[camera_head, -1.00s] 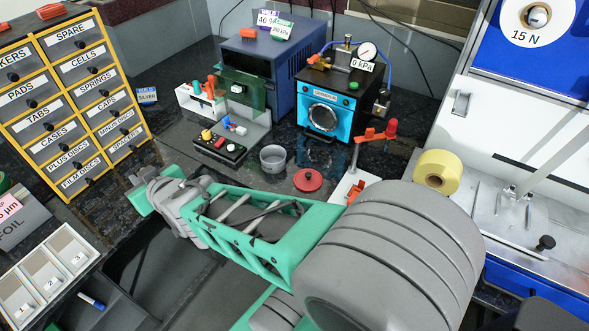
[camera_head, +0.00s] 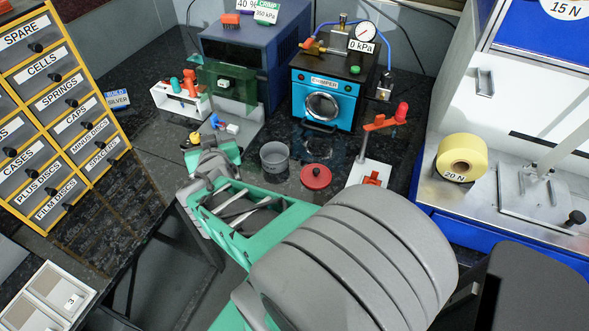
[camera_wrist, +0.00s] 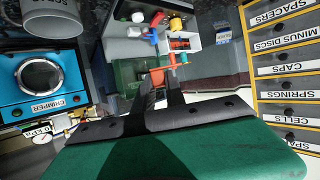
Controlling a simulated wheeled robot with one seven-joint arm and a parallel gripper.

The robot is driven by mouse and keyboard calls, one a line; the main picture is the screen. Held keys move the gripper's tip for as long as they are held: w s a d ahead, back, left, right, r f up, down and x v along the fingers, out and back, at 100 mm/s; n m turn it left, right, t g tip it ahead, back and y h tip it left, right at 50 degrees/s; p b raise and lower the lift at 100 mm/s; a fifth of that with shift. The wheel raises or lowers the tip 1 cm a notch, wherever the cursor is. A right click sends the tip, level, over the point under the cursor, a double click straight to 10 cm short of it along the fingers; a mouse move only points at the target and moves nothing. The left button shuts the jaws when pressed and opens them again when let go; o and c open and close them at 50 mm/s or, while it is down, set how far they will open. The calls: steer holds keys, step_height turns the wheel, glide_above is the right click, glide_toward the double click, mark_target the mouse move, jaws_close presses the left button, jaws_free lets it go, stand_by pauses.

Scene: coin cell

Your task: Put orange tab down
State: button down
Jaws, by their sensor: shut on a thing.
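My gripper (camera_wrist: 158,78) shows its two dark fingers in the wrist view, close together and shut on a small orange piece at their tips, which I take to be the orange tab (camera_wrist: 158,70). The tab is partly hidden by the fingers. In the head view my gripper end (camera_head: 214,160) is over the bench's front area, left of the grey cup (camera_head: 274,158); the tab cannot be made out there.
The white rack with orange and teal pieces (camera_head: 181,100) stands behind my gripper. The blue crimper (camera_head: 323,103), red round lid (camera_head: 316,177) and red-armed stand (camera_head: 363,150) are to the right. The labelled drawer cabinet (camera_head: 62,110) is left.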

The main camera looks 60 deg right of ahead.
steer(key=s+d+f+m+g+h+b, duration=0.15)
steer(key=s+d+m+g, duration=0.25)
steer(key=s+d, duration=0.5)
steer(key=s+d+f+m+g+h+b, duration=0.1)
steer(key=s+d+m+g+h, duration=0.3)
steer(key=s, duration=0.8)
steer(key=y+b, duration=0.1)
steer(key=b, duration=0.7)
glide_above(318, 151)
steer(key=a, duration=0.1)
steer(key=f, duration=0.8)
steer(key=shift+s+a+f, duration=0.2)
steer(key=shift+s, duration=0.05)
steer(key=shift+w+d+f, duration=0.15)
steer(key=shift+d+f, duration=0.05)
steer(key=shift+d, duration=0.1)
steer(key=f+b, duration=0.1)
steer(key=f, duration=0.1)
steer(key=f+b, duration=0.1)
steer(key=f, duration=0.1)
steer(key=shift+w+d, duration=0.15)
steer(key=shift+d, duration=0.25)
steer(key=shift+r, duration=0.15)
steer(key=shift+f+b, duration=0.4)
steer(key=shift+f+b, duration=0.25)
steer(key=shift+b, duration=0.1)
